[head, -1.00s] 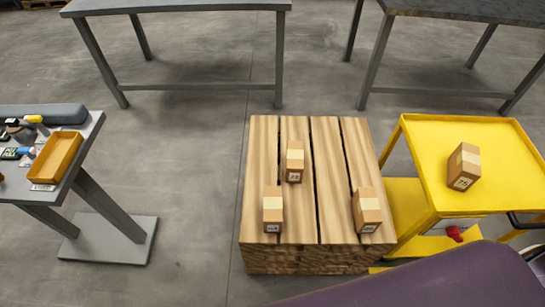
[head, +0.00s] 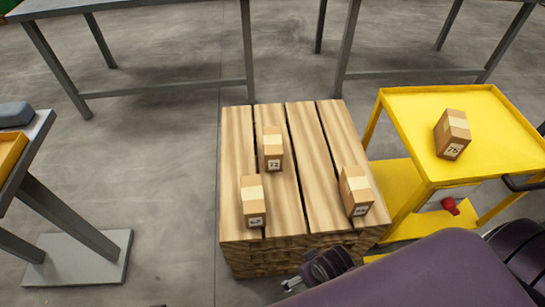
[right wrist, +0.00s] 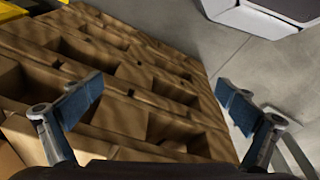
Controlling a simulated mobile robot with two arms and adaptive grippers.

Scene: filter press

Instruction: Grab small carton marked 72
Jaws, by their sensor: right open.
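The small carton marked 72 (head: 272,148) stands on the wooden pallet stack (head: 306,122), behind two other small cartons and left of the middle. It is brown with a pale tape strip, and its label faces me. My right gripper (head: 294,284) is at the front edge of the stack, in front of and apart from the carton. The right wrist view shows its two blue-padded fingers (right wrist: 160,105) wide apart with nothing between them, against the stack's slotted wood. I cannot make out carton 72 in that view. My left gripper is not in view.
A front left carton (head: 254,202) and a right carton (head: 355,191) also stand on the stack; their numbers are hard to read. A yellow cart (head: 400,100) on the right holds another carton (head: 452,134). A grey table (head: 32,140) is at left, with open floor between.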

